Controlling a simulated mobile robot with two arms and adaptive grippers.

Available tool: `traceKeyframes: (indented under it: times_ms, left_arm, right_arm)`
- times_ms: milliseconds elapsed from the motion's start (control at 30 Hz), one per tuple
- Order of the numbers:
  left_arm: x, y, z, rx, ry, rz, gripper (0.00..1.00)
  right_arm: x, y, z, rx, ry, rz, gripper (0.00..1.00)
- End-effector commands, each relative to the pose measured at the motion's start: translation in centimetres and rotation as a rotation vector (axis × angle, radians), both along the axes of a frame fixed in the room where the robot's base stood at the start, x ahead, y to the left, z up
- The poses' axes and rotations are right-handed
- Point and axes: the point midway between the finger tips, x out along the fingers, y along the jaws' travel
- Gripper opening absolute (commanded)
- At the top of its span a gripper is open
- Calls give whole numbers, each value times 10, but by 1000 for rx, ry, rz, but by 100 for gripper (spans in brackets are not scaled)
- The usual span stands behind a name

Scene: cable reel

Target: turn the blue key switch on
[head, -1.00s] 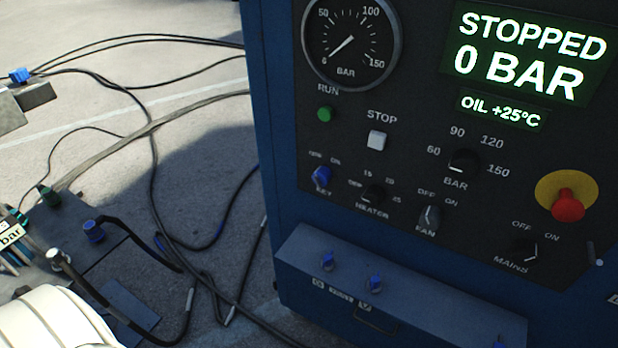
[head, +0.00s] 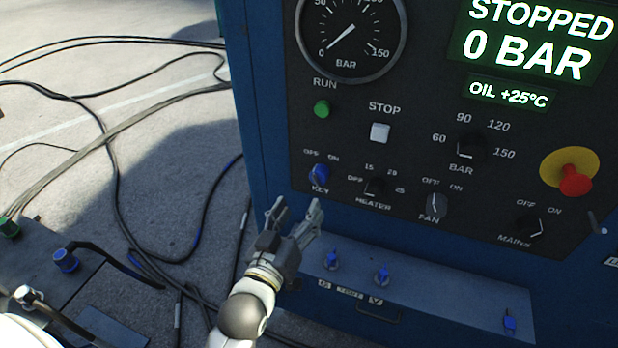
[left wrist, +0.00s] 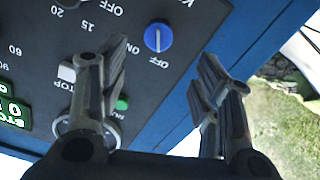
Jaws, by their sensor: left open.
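The blue key switch (head: 319,174) sits on the dark control panel, below the green RUN button, with OFF and ON marked above it. Its pointer leans toward OFF in the head view. In the left wrist view the blue knob (left wrist: 158,38) shows beyond the fingertips, between the two fingers and apart from them. My left gripper (head: 295,212) is open and empty, just below and left of the key switch, with its fingers pointing up toward the panel. The left gripper also shows in the left wrist view (left wrist: 165,70). My right gripper is not in view.
A grey ledge with blue couplings (head: 381,274) juts out below the panel. A white STOP button (head: 380,132), a heater knob (head: 374,187) and a red emergency button (head: 575,182) are on the panel. Black cables (head: 120,200) lie on the ground at left.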

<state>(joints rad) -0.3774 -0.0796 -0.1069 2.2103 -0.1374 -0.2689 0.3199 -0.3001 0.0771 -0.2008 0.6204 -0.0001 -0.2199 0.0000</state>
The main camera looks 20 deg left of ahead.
Motion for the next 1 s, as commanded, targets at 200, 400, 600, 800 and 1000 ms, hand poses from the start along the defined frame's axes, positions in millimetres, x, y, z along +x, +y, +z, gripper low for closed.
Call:
traceKeyframes:
  times_ms: [200, 400, 600, 800, 1000]
  left_arm:
    - [25, -1, 4, 0, -5, 1, 58]
    - [61, -2, 3, 2, -3, 0, 58]
    - [91, -3, 2, 1, -2, 0, 58]
    - [104, -4, 1, 1, -1, 0, 58]
    - [106, -4, 0, 1, 0, 0, 58]
  right_arm:
    - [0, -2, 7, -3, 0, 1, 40]
    - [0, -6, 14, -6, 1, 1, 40]
    - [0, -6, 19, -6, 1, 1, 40]
    - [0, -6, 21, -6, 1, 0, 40]
    - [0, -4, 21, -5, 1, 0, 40]
